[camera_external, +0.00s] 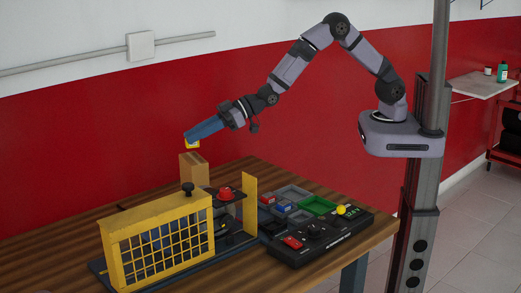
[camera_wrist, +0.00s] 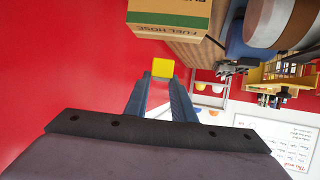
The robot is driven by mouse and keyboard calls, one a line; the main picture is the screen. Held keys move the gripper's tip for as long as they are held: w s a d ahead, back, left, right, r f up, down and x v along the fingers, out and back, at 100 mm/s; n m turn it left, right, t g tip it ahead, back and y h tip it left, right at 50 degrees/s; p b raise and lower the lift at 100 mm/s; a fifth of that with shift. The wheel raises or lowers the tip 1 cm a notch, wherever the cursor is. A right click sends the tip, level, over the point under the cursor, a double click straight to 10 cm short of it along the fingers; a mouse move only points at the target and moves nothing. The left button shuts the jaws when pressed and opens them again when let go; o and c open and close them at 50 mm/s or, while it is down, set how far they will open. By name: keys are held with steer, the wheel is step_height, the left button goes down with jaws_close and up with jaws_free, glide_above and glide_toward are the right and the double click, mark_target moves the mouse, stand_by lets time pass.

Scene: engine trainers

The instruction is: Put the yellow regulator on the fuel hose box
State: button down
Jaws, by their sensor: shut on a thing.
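The yellow regulator (camera_wrist: 162,68) is a small yellow block held between the fingertips of my gripper (camera_wrist: 162,84) in the wrist view. In the external view the regulator (camera_external: 192,143) shows at the end of my gripper (camera_external: 190,136), which is shut on it. The fuel hose box (camera_external: 194,170) is a brown cardboard box standing on the table, just below the regulator. In the wrist view the box (camera_wrist: 168,15) shows its "FUEL HOSE" lettering and a green band. The regulator appears apart from the box there.
A yellow caged engine trainer (camera_external: 158,245) stands on the wooden table (camera_external: 90,232) in front of the box. A black control panel (camera_external: 315,235) with grey and green trays lies to its right. A red wall (camera_external: 70,150) runs behind the table.

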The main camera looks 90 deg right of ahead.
mark_target(196, 145)
steer(key=shift+f+p, duration=0.55)
steer(key=shift+f, duration=1.25)
steer(key=shift+f, duration=0.15)
steer(key=c, duration=1.5)
jaws_free()
steer(key=shift+r, duration=0.2)
steer(key=shift+b+v, duration=1.9)
steer(key=shift+v, duration=4.1)
steer(key=shift+d, duration=0.15)
